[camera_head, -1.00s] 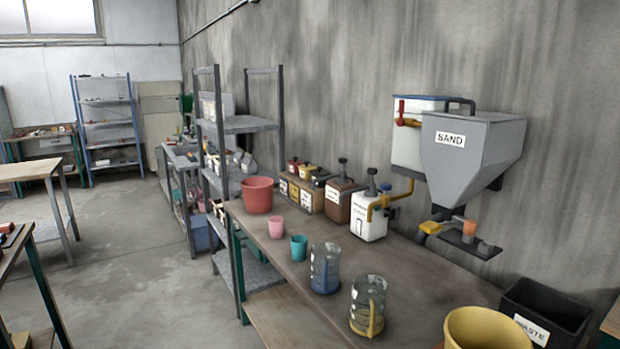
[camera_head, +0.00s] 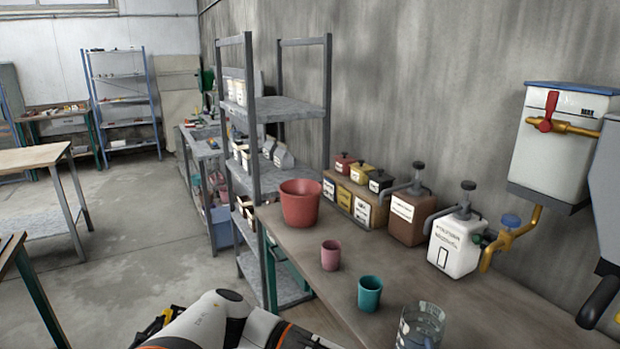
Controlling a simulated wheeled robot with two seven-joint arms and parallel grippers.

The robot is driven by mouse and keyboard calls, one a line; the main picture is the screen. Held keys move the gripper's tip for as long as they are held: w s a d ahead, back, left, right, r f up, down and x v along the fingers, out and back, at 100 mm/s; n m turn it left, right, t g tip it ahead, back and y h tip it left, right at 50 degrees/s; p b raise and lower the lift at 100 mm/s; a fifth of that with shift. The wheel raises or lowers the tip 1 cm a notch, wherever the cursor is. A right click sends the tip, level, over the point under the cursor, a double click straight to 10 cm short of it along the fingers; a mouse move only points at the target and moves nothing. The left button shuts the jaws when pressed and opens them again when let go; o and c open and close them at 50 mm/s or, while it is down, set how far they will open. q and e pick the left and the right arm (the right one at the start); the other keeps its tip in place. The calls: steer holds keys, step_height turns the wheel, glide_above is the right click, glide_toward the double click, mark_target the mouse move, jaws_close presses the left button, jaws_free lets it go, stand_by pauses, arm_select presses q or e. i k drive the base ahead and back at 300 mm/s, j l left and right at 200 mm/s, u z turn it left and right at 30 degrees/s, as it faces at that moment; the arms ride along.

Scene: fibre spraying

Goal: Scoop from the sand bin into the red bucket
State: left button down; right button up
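The red bucket (camera_head: 300,207) stands upright on the far left end of the long workbench, against the open shelf rack. Its inside is mostly hidden. The grey sand bin (camera_head: 606,190) on the wall is cut off at the right edge; its label is out of view and only a slice of its side shows. A dark handle-like part (camera_head: 598,302) is below it. White and orange links of one of my arms show at the bottom edge, below and left of the bucket. I make out no gripper fingers and no scoop.
A pink cup (camera_head: 331,255), a teal cup (camera_head: 369,293) and a clear jug (camera_head: 420,326) stand along the workbench front. Small labelled boxes and pump containers (camera_head: 456,243) line the wall. A metal shelf rack (camera_head: 250,130) stands beyond the bench.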

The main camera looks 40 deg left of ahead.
mark_target(300, 196)
steer(key=i+j, duration=0.1)
steer(key=j, duration=0.25)
steer(key=i+j, duration=0.1)
steer(key=j, duration=0.3)
steer(key=i+j, duration=0.15)
steer(key=j, duration=0.2)
steer(key=i+j, duration=0.1)
steer(key=j, duration=0.25)
steer(key=i+j, duration=0.1)
steer(key=j, duration=0.3)
steer(key=i+j, duration=0.1)
steer(key=j, duration=0.25)
steer(key=i+z, duration=0.05)
